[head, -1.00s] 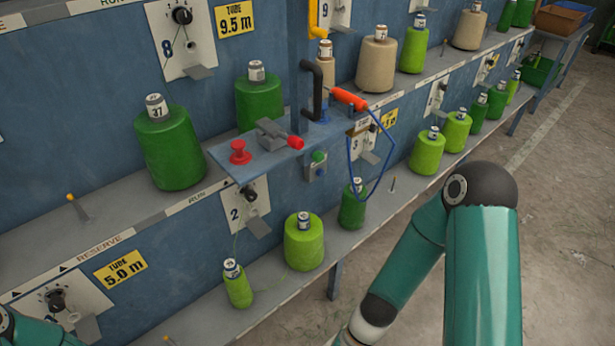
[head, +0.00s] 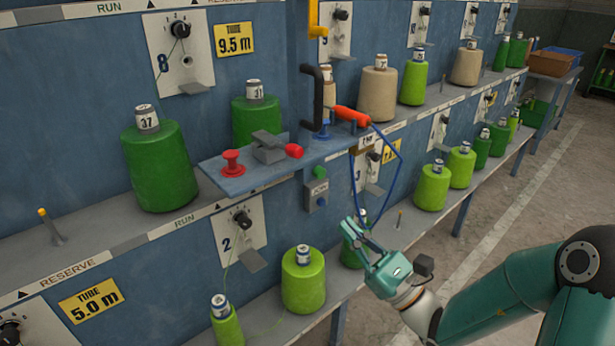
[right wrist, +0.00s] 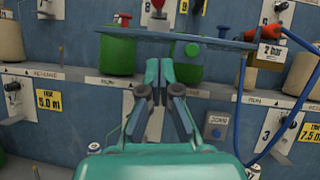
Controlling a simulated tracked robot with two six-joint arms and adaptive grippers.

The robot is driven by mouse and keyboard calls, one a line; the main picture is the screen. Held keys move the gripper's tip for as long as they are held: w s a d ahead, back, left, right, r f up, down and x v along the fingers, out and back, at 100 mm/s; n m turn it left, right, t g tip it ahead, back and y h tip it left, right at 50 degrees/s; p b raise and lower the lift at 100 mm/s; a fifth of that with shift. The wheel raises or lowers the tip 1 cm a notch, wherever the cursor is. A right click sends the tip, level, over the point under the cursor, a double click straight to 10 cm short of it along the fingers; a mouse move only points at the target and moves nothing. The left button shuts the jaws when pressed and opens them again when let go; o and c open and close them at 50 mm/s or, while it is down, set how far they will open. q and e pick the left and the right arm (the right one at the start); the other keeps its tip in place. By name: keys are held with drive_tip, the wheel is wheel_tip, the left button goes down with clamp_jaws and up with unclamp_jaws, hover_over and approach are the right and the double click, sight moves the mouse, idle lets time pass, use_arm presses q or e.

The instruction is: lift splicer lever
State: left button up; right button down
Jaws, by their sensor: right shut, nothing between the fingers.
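The splicer is a small grey block (head: 268,148) on a blue bracket shelf (head: 230,182). A red-ended lever (head: 294,151) sticks out at its right, and a red mushroom knob (head: 232,163) stands to its left. My right gripper (head: 356,232) is shut and empty, below and to the right of the splicer, apart from it. In the right wrist view its closed fingers (right wrist: 158,72) point up toward the underside of the bracket shelf (right wrist: 215,42). The grey splicer block cannot be made out clearly there. My left gripper is out of view.
An orange tool (head: 352,116) with a looped blue hose (head: 354,180) sits right of the splicer, near a black handle (head: 318,97). A button box (head: 316,190) hangs below the bracket. Green bobbins (head: 303,280) stand on the lower shelf. The floor at right is open.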

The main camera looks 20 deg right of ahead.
drive_tip(key=shift+w, duration=0.1)
drive_tip(key=shift+s+r+p+x, duration=0.25)
drive_tip(key=shift+r+p+x, duration=0.2)
drive_tip(key=shift+x, duration=1.7)
drive_tip(key=shift+s+r+p+x, duration=0.2)
drive_tip(key=shift+r+p+x, duration=0.25)
drive_tip(key=shift+x, duration=1.65)
drive_tip(key=shift+s+r+p+x, duration=0.3)
drive_tip(key=shift+p+x, duration=0.2)
drive_tip(key=shift+x, duration=1.65)
drive_tip(key=shift+d, duration=0.1)
